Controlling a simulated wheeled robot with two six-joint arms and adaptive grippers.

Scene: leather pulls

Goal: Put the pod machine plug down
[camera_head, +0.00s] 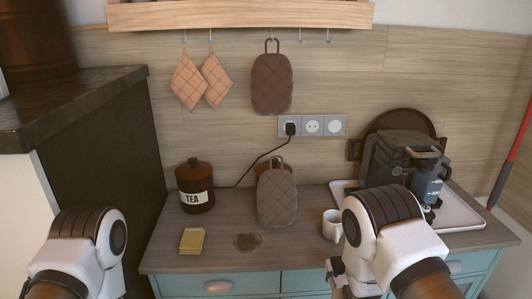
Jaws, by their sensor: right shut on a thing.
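The dark pod machine (390,158) stands on a pale tray (463,213) at the right of the counter. A black plug (290,128) sits in the left socket of the wall strip, and its dark cord runs down left behind the tea canister; I cannot tell which appliance it belongs to. My right gripper (337,277), partly hidden by my own arm, is low at the counter's front edge, below the white mug. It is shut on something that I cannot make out. My left arm shows at lower left, but its gripper is out of view.
A tea canister (196,187), a yellow block (192,241), a brown stain (247,242), a quilted mitt (277,199) and a white mug (332,225) are on the counter (290,258). Its front middle is mostly clear. Pot holders (186,80) hang above.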

